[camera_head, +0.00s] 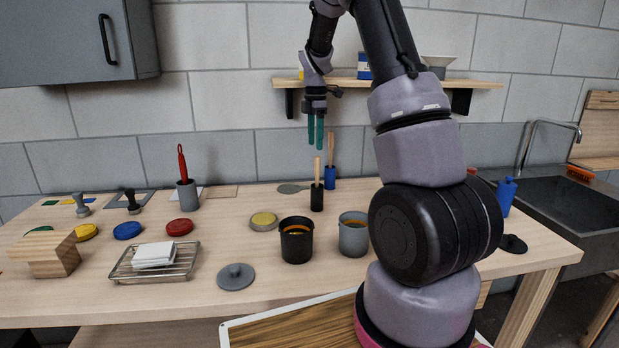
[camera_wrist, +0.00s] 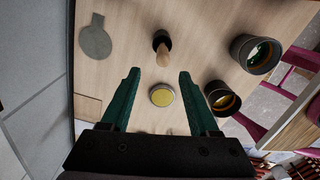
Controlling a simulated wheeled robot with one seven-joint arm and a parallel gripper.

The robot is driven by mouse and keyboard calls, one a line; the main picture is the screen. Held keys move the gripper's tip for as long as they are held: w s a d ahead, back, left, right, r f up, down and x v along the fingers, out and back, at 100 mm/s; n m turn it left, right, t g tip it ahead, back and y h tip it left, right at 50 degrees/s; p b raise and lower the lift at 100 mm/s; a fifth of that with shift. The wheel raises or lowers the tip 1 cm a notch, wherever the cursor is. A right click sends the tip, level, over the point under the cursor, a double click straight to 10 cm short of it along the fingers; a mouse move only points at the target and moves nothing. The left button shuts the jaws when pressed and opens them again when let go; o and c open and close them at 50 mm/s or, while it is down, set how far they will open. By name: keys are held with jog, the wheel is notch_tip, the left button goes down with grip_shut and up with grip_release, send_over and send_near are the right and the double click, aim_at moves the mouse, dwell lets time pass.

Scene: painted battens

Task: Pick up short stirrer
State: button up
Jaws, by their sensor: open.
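The short stirrer, with a pale wooden handle (camera_head: 317,167), stands upright in a narrow black holder (camera_head: 317,199) on the bench; its lower part is hidden in the holder. In the wrist view the wooden handle (camera_wrist: 162,55) points toward the camera, just beyond the fingertips and roughly centred between them. My gripper (camera_head: 316,145) has teal fingers pointing down, open and empty, above the handle in the head view. It also shows in the wrist view (camera_wrist: 160,76) with a wide gap between the fingers. A taller wooden handle (camera_head: 331,147) stands in a blue holder (camera_head: 330,178) close behind.
A black cup (camera_head: 296,243) and a grey cup (camera_head: 353,236) stand in front. A yellow-topped tin (camera_head: 263,221) lies left of them. A red-handled tool (camera_head: 182,164) stands in a grey holder (camera_head: 187,196). A wall shelf (camera_head: 420,84) is behind my arm.

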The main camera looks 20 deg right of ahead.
send_over(317, 175)
jog(key=w, duration=0.1)
jog(key=f, duration=0.5)
jog(key=shift+w+a, duration=0.1)
jog(key=shift+w, duration=0.1)
jog(key=shift+s+d+f, duration=0.1)
jog(key=shift+d+f, duration=0.05)
jog(key=shift+f, duration=1.2)
jog(key=shift+s+d+f, duration=0.1)
jog(key=shift+f, duration=1.25)
jog(key=shift+c, duration=0.3)
grip_shut()
